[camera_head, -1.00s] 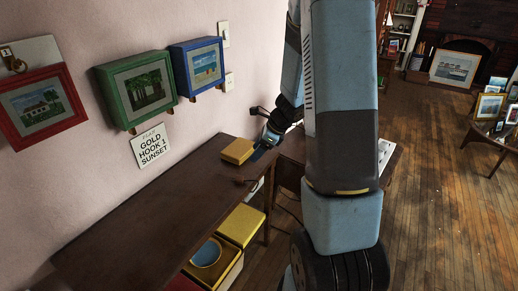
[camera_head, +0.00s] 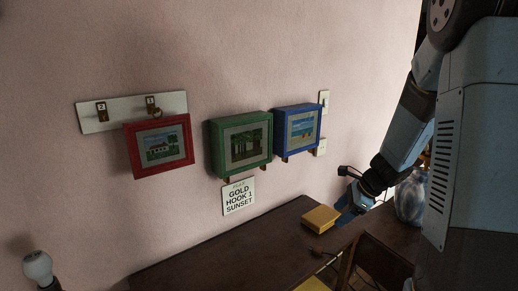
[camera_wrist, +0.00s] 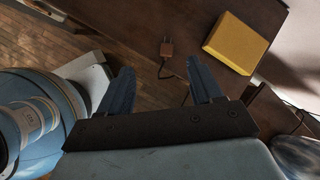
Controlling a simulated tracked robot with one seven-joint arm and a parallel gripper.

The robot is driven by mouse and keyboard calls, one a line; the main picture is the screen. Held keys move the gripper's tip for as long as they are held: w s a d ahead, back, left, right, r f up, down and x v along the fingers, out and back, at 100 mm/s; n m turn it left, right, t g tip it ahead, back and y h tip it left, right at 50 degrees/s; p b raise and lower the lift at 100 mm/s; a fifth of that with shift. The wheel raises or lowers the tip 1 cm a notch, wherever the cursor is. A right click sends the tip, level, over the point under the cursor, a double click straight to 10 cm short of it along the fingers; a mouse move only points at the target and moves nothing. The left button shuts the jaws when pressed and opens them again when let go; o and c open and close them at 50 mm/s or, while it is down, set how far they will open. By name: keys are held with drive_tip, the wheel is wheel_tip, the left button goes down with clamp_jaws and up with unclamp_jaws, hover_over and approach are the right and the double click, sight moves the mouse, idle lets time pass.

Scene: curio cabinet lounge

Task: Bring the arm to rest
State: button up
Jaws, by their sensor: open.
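My arm comes down the right side of the head view, bent at the elbow. My gripper (camera_head: 350,207) is low beside the right end of the dark console table (camera_head: 240,250), partly hidden by the table's things and my own links. In the wrist view my gripper (camera_wrist: 165,90) shows two dark fingers spread apart with nothing between them. Beyond the fingertips lie the wooden floor and the table's edge.
A yellow box (camera_head: 320,217) sits on the table, close to my gripper. A dark plug with cable (camera_wrist: 167,48) lies at the table edge. A patterned vase (camera_head: 411,200) stands at right.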

drive_tip(key=s+a+r+n+t+h, duration=0.1)
drive_tip(key=s+a+r+n+h, duration=0.1)
drive_tip(key=s+r+n, duration=0.8)
drive_tip(key=s+a+r+n+t+h, duration=0.1)
drive_tip(key=s+a+r+n+h, duration=0.1)
drive_tip(key=s+r+n, duration=0.8)
drive_tip(key=s+r+h, duration=0.1)
drive_tip(key=s, duration=0.2)
drive_tip(key=shift+n, duration=0.3)
